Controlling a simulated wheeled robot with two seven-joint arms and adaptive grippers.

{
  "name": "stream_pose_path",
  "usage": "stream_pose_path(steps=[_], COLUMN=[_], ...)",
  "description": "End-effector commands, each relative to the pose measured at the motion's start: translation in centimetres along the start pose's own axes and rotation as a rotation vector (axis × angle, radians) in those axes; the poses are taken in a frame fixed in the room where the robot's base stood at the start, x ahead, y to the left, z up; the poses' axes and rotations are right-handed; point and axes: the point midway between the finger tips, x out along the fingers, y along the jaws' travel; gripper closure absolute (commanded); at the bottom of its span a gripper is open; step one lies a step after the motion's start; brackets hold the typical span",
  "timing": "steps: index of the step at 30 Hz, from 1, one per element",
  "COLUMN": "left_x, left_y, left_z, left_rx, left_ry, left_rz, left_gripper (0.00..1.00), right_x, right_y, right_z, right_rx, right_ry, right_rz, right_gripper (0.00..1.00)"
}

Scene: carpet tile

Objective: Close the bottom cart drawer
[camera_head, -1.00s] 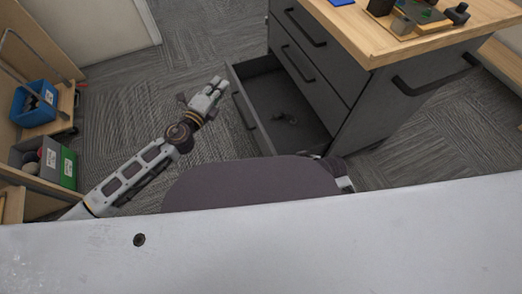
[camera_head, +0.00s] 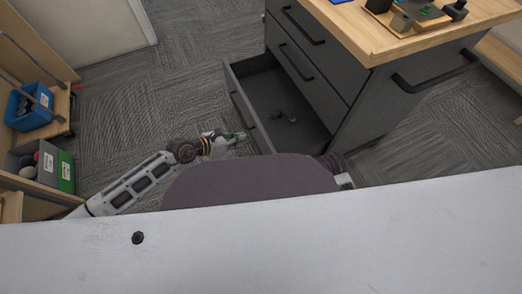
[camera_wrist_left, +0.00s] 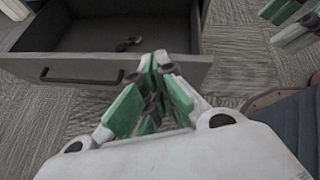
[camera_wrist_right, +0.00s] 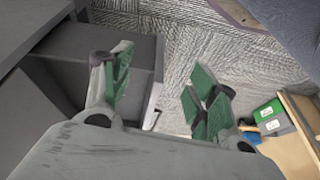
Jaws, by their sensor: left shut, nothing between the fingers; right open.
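The dark grey cart (camera_head: 355,80) stands at the right of the head view. Its bottom drawer (camera_head: 238,103) is pulled well out, with a small dark object (camera_head: 284,117) inside. My left gripper (camera_head: 240,136) is shut and empty, close to the drawer front near its handle. In the left wrist view the shut fingers (camera_wrist_left: 157,62) point at the drawer front (camera_wrist_left: 100,70), right of the dark handle (camera_wrist_left: 80,78); I cannot tell if they touch. My right gripper (camera_wrist_right: 155,95) is open and empty beside the cart; in the head view my own body mostly hides it.
Blocks and tools lie on the cart's wooden top (camera_head: 400,40). A shelf at the left holds a blue bin (camera_head: 30,106) and a grey-green bin (camera_head: 45,165). Carpet (camera_head: 170,70) between shelf and cart is clear.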

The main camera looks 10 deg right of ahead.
Motion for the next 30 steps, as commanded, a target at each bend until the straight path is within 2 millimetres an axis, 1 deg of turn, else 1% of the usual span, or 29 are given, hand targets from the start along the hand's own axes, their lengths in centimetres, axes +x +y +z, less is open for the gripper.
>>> stream_pose_path(steps=[1, 3, 6, 10, 15, 25, 30], left_x=[0.0, -0.1, -0.4, -0.8, -0.8, -0.7, -0.3], left_y=[-0.1, -0.2, -0.5, -1.1, -1.1, -1.1, -1.1], left_z=[-1.0, -2.5, -4.2, -5.6, -5.7, -5.6, -5.8], left_rx=[0.052, 0.125, 0.201, 0.258, 0.299, 0.299, 0.298], left_ry=[0.046, 0.111, 0.187, 0.248, 0.25, 0.248, 0.248], left_rz=[-0.005, -0.017, -0.041, -0.082, -0.091, -0.09, -0.09], left_gripper=[1.0, 1.0, 1.0, 1.0, 1.0, 1.0, 1.0], right_x=[0.0, 0.0, 0.0, -0.1, -0.1, -0.1, -0.1], right_y=[0.1, 0.1, 0.2, 0.1, 0.1, 0.1, 0.1], right_z=[0.3, 0.7, 1.2, 1.7, 1.8, 1.7, 1.7], right_rx=[0.0, 0.0, 0.0, 0.002, 0.003, 0.003, 0.003], right_ry=[-0.014, -0.032, -0.056, -0.078, -0.079, -0.078, -0.075], right_rz=[0.002, 0.005, 0.007, 0.007, 0.007, 0.007, 0.006], right_gripper=[0.41, 0.41, 0.41, 0.41, 0.41, 0.41, 0.41])
